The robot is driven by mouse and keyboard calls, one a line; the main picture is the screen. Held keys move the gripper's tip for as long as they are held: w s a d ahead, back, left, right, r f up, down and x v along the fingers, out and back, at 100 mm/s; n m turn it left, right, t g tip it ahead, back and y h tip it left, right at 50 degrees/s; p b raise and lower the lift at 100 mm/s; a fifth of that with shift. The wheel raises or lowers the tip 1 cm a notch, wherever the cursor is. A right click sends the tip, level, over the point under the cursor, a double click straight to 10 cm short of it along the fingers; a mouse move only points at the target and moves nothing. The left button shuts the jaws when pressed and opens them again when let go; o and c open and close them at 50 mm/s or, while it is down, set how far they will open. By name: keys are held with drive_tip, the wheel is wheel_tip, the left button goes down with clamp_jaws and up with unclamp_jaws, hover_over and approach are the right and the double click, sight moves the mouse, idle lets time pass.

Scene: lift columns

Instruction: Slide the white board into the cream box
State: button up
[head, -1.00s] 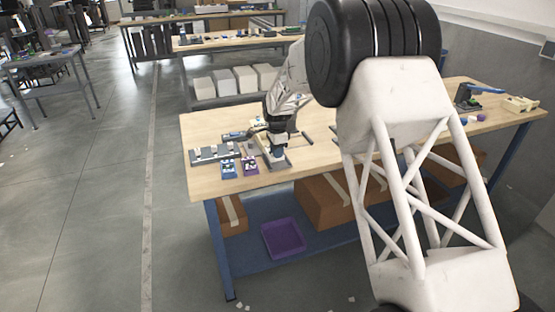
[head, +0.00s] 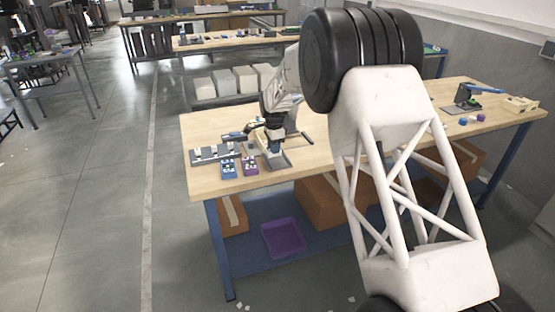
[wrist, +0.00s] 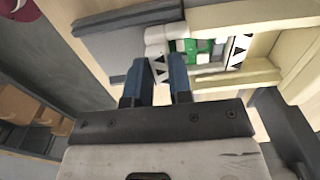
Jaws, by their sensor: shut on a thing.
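In the wrist view the two blue fingers of my gripper (wrist: 159,84) are closed on the near end of the white board (wrist: 159,66), which carries black triangle marks. The board has white blocks and a green area on top. Its far part lies between the pale walls of the cream box (wrist: 245,78); how deep it sits I cannot tell. In the head view my gripper (head: 273,146) is low over the left part of the table, above a grey tray (head: 278,162). The board and the box are too small or hidden there to make out.
On the wooden table (head: 225,185), a grey rack (head: 212,154) and blue (head: 229,168) and purple (head: 250,165) trays stand just left of my gripper. A dark device (head: 466,97) and a cream thing (head: 521,104) are at the far right. The table's front edge is close.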

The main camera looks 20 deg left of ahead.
drive_tip(key=shift+w+a, duration=1.35)
idle(0.4)
drive_tip(key=o, duration=0.7)
drive_tip(key=shift+c, duration=0.2)
drive_tip(key=shift+r, duration=0.1)
drive_tip(key=shift+r, duration=2.9)
